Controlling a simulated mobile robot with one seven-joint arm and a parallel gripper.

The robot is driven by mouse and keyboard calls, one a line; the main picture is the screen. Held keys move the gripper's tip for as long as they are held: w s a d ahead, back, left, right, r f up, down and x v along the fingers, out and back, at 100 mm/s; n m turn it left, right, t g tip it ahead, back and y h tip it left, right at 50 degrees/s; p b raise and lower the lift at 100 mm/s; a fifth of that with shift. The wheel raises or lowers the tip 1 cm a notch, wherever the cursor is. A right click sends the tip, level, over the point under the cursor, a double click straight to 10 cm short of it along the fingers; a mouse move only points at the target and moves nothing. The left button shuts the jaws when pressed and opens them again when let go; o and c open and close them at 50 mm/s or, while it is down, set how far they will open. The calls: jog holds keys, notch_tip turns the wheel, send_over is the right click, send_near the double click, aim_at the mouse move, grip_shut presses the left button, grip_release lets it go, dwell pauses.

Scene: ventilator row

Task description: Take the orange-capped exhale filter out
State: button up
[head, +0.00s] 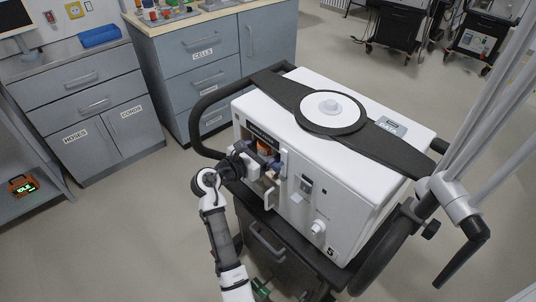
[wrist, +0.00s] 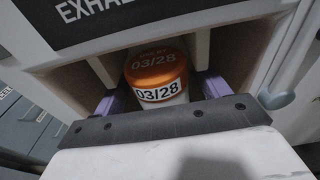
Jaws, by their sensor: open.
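The exhale filter (wrist: 157,78) has an orange cap marked 03/28 and a pale body with a 03/28 label. It sits inside an open compartment below a dark sign reading "EXHA…". In the head view, orange shows inside the opening of the white ventilator (head: 345,150). My gripper (head: 252,166) is open at that opening, in front of the filter. No contact with the filter is visible.
Pale divider walls stand on both sides of the filter. A white surface (wrist: 180,160) lies in front of the strip. A grey lever (wrist: 276,96) sticks out at the right. A black push rail curves around the ventilator's cart.

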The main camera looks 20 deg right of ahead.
jog(key=shift+p, duration=0.7)
jog(key=shift+c, duration=0.4)
jog(key=c, duration=0.9)
jog(key=shift+r, duration=0.1)
jog(key=shift+r+p, duration=0.55)
jog(key=shift+p, duration=0.45)
jog(key=p+v, duration=0.2)
jog(key=v, duration=0.2)
jog(key=f+p+v, duration=0.1)
jog(key=p+v, duration=0.1)
jog(key=v, duration=0.2)
jog(key=p+v, duration=0.2)
jog(key=v, duration=0.3)
jog(key=shift+f+p, duration=0.4)
jog(key=shift+f, duration=0.1)
